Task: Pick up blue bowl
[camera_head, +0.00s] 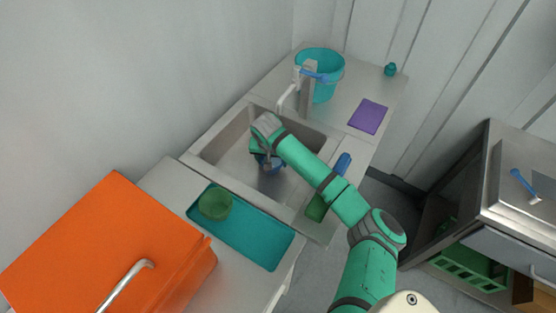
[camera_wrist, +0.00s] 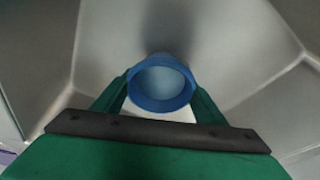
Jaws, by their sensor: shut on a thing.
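The blue bowl (camera_head: 270,166) is in the sink basin (camera_head: 229,158) in the head view, partly hidden by my gripper. In the wrist view the bowl (camera_wrist: 161,84) is seen from above, round, with a blue rim and a paler inside. My gripper (camera_head: 262,155) reaches down into the sink. In the wrist view its green fingers (camera_wrist: 161,95) stand on either side of the bowl and are shut on it. I cannot tell whether the bowl touches the sink floor.
A faucet (camera_head: 286,98) rises at the sink's back edge. A teal bucket (camera_head: 326,88) and purple mat (camera_head: 368,116) are beyond. A green bowl (camera_head: 215,204) sits on a teal tray (camera_head: 249,240). A big orange box (camera_head: 110,245) stands at left.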

